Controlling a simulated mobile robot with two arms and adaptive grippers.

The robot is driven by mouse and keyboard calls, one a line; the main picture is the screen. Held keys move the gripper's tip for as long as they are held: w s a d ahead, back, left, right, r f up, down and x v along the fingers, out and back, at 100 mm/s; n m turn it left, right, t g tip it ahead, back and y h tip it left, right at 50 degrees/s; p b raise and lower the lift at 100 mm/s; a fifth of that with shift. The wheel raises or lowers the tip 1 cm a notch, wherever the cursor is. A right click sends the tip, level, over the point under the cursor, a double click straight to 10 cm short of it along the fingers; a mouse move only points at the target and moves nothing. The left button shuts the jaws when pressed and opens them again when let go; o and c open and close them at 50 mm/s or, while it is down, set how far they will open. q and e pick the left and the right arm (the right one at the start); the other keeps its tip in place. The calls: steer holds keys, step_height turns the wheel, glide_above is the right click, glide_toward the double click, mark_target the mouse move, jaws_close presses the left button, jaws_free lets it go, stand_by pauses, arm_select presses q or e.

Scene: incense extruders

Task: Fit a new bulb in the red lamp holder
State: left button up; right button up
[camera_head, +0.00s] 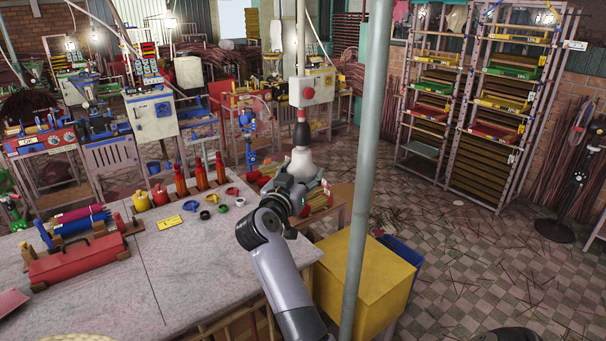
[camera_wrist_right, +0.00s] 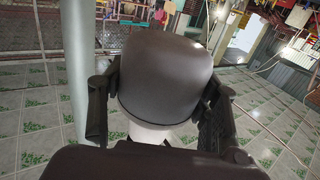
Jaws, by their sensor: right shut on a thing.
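A lamp holder (camera_head: 301,130) with a small red top and a dark lower part hangs over the right end of the workbench. A white bulb (camera_head: 300,163) is upright directly below it. My right gripper (camera_head: 301,184) is shut on the bulb. In the right wrist view, a large dark rounded body (camera_wrist_right: 165,70) fills the middle between the fingers, with a white part (camera_wrist_right: 150,130) under its rim. The white and dark parts appear to meet; I cannot tell how far the bulb is inside. My left gripper is not in view.
The workbench (camera_head: 110,290) carries red bottles (camera_head: 200,173), coloured rings (camera_head: 207,214) and a red toolbox (camera_head: 80,260). A grey post (camera_head: 365,160) stands right of my right arm, near a yellow box (camera_head: 372,275).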

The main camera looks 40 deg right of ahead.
steer(key=shift+r, duration=0.1)
steer(key=shift+n+t+y, duration=0.4)
steer(key=shift+t, duration=0.3)
steer(key=shift+n+t+y, duration=0.3)
steer(key=shift+n+t, duration=0.1)
steer(key=shift+t, duration=0.2)
steer(key=o, duration=1.2)
steer(key=shift+a, duration=0.15)
steer(key=shift+o, duration=0.2)
